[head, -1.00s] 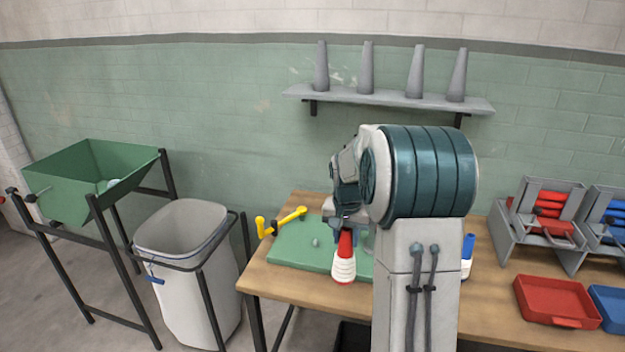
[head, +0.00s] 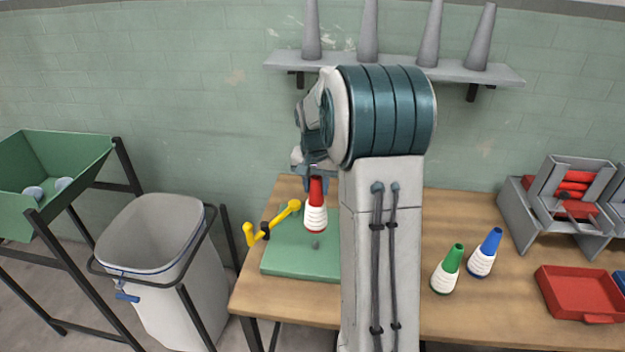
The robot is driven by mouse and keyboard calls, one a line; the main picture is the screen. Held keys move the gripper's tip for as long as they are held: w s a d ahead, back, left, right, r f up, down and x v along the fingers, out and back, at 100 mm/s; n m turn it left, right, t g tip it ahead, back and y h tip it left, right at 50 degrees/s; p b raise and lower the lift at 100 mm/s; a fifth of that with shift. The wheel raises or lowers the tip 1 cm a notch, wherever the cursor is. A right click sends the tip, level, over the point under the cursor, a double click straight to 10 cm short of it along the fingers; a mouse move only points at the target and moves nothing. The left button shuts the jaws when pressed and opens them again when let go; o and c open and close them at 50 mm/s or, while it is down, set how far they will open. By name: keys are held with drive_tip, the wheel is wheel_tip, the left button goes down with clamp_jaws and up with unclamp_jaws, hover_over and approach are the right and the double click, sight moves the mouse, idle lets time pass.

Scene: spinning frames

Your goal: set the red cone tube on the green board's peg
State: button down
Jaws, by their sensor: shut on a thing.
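The red cone tube (head: 316,217), red on top with white thread wound around its lower part, hangs upright from my gripper (head: 316,186). My gripper is shut on its red top. The green board (head: 290,265) lies on the wooden table below, and its right part is hidden behind my arm. A small grey peg (head: 316,244) stands on the board, just under the tube's base in the picture. The tube appears above the board and apart from it; the exact gap to the peg cannot be told.
A yellow crank handle (head: 272,222) is at the board's left edge. A green cone tube (head: 447,270) and a blue cone tube (head: 485,253) stand right of my arm. A red tray (head: 580,292) lies farther right. A bin (head: 155,240) stands left of the table.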

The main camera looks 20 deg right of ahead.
sight(316, 180)
drive_tip(key=shift+s+d+f+b, duration=0.1)
drive_tip(key=shift+f+b, duration=0.2)
drive_tip(key=shift+f, duration=0.2)
drive_tip(key=shift+f+b, duration=2.5)
drive_tip(key=shift+f, duration=1.05)
drive_tip(key=shift+f+b, duration=0.35)
drive_tip(key=shift+f, duration=0.15)
drive_tip(key=c, duration=0.9)
unclamp_jaws()
drive_tip(key=shift+r, duration=0.15)
drive_tip(key=r, duration=0.4)
drive_tip(key=s+r, duration=0.1)
drive_tip(key=r, duration=0.4)
drive_tip(key=a+r, duration=0.1)
drive_tip(key=r, duration=0.3)
drive_tip(key=shift+s+r+b, duration=0.15)
drive_tip(key=shift+r+b, duration=0.1)
drive_tip(key=shift+b, duration=0.1)
